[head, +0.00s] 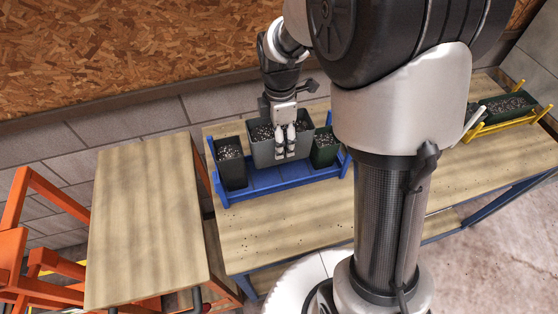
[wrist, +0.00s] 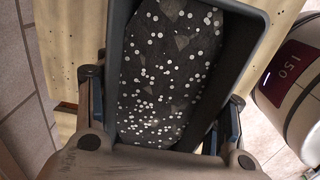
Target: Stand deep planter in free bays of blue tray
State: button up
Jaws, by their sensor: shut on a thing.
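The grey deep planter (head: 262,153) is a long box of dark, white-flecked soil. My gripper (head: 285,140) is shut across its narrow width, with one finger on the near face and the other hidden behind. The wrist view shows the planter (wrist: 165,75) between my gripper's fingers (wrist: 163,95). The planter is upright over the middle of the blue tray (head: 285,186), between a tall dark green pot (head: 231,168) at the left end and a smaller green pot (head: 325,150) at the right. Bare tray floor shows in front of it. I cannot tell whether its base touches the tray.
The tray stands on a wooden bench (head: 285,225) with soil crumbs in front. A yellow tray (head: 510,124) with a green planter (head: 507,106) is at the far right. A wood-topped orange cart (head: 148,220) stands left. A block wall (head: 140,120) is close behind.

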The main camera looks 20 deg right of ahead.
notch_tip(320, 180, down, 9)
jog(key=shift+r+b, duration=0.2)
jog(key=shift+b, duration=0.9)
jog(key=shift+f, duration=0.15)
jog(key=o, duration=1.3)
jog(key=shift+r+p, duration=1.75)
jog(key=shift+r, duration=0.5)
